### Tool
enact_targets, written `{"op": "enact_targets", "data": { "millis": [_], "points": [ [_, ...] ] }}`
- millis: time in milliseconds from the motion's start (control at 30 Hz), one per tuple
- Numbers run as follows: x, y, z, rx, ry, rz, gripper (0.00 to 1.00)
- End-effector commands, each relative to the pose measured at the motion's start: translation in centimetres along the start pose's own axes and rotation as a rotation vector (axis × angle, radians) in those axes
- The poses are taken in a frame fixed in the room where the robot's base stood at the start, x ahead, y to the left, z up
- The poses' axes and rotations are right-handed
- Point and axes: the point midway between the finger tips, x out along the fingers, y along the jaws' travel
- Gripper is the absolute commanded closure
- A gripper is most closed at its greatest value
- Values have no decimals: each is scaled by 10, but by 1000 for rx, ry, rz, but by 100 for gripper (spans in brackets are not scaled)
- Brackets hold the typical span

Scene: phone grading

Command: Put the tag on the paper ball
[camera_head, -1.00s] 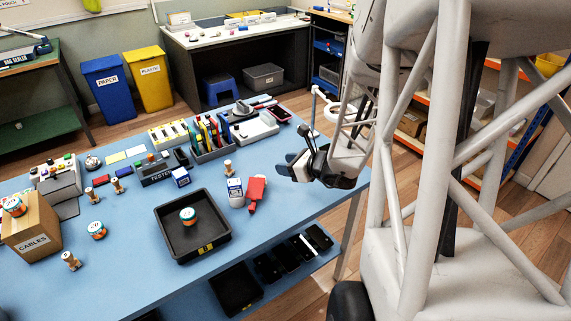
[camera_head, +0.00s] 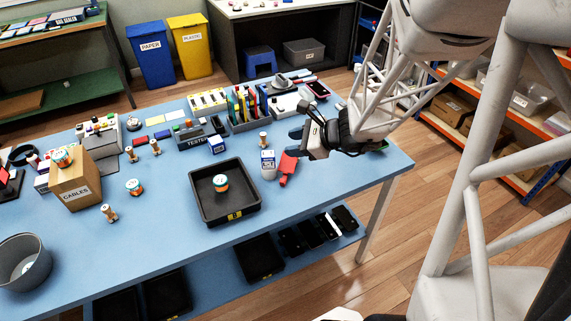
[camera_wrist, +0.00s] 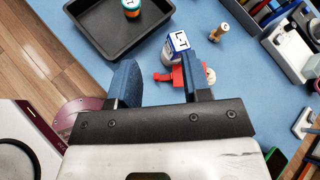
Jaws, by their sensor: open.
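My gripper (camera_head: 298,143) is open over the right part of the blue table, with nothing between its fingers in the wrist view (camera_wrist: 158,64). A red object (camera_head: 287,168) lies just below it in the head view; in the wrist view the red object (camera_wrist: 178,77) shows beyond and partly behind the right finger. I cannot tell whether it is the tag. A small whitish rounded thing (camera_wrist: 211,76) shows right of that finger; I cannot tell whether it is the paper ball. No other tag or paper ball is clearly recognisable.
A blue-and-white box (camera_head: 268,165) stands beside the red object. A black tray (camera_head: 238,217) holds a teal-and-orange roll (camera_head: 221,183). A cables box (camera_head: 83,196) and a grey bin (camera_head: 42,243) are at left. A tester (camera_head: 194,143) and tool rack (camera_head: 249,124) stand behind.

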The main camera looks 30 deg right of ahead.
Motion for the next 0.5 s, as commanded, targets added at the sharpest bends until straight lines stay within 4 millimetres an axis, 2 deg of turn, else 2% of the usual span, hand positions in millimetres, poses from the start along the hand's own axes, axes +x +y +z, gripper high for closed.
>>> {"op": "enact_targets", "data": {
  "millis": [33, 200, 500],
  "points": [
    [1, 11, 17, -86, 10, 51, 56],
    [-1, 54, 56, -385, 54, 233, 56],
    [-25, 118, 101, -919, 136, 523, 56]
  ]
}}
